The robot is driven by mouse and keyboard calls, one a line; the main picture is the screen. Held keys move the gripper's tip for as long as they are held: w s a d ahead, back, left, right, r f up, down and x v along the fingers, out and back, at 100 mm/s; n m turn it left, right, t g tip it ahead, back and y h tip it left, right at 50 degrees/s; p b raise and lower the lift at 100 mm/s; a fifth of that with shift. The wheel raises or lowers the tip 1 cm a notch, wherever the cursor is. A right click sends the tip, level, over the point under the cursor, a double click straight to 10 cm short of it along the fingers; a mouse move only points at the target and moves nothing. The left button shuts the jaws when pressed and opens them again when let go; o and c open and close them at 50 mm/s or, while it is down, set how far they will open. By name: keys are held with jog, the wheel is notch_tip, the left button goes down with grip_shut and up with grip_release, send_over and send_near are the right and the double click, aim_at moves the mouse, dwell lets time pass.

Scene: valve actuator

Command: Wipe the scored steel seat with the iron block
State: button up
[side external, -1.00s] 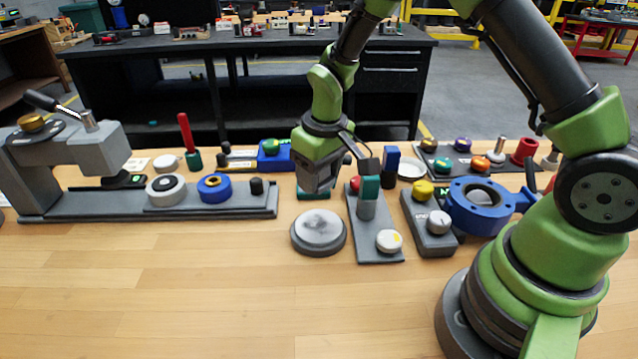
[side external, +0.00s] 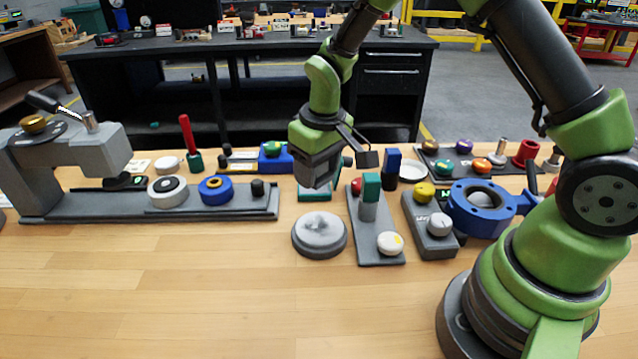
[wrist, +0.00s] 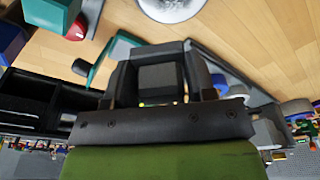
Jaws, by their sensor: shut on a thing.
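The scored steel seat (side external: 320,233) is a round grey disc with a pale, scratched top, on the wooden table in front of my gripper. It shows partly at the top edge of the wrist view (wrist: 172,6). My gripper (side external: 318,180) is over the teal tray (side external: 314,195), behind the seat and apart from it. In the wrist view my gripper (wrist: 160,85) is shut on the iron block (wrist: 160,78), a dark grey square piece between the fingers. In the side view the block cannot be told apart from the fingers.
A grey plate with a teal-topped post (side external: 370,190) and white knob (side external: 390,243) stands right of the seat. A grey rail fixture (side external: 150,207) with round parts is at left. A blue flanged ring (side external: 482,205) is at right. The front table is clear.

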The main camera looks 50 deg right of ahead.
aim_at(319, 212)
jog(key=shift+f, duration=3.7)
jog(key=shift+s+a+f, duration=0.1)
jog(key=shift+a+f, duration=0.05)
jog(key=shift+f, duration=0.05)
jog(key=shift+c, duration=0.5)
jog(key=shift+s+a, duration=0.3)
jog(key=shift+s+a+f, duration=0.1)
jog(key=shift+s+a, duration=1.65)
jog(key=shift+s, duration=0.1)
jog(key=shift+s+a, duration=0.1)
jog(key=shift+a, duration=0.1)
jog(key=shift+w+d, duration=0.4)
jog(key=shift+d, duration=0.1)
jog(key=shift+w+d, duration=2)
jog(key=shift+w, duration=0.05)
jog(key=shift+s, duration=0.4)
jog(key=shift+s+a, duration=2.25)
jog(key=shift+a, duration=0.15)
jog(key=shift+w+d, duration=0.65)
jog(key=shift+d, duration=0.15)
jog(key=shift+w+d, duration=1.8)
jog(key=shift+w, duration=0.05)
jog(key=shift+s+a+r, duration=0.1)
jog(key=shift+r, duration=4)
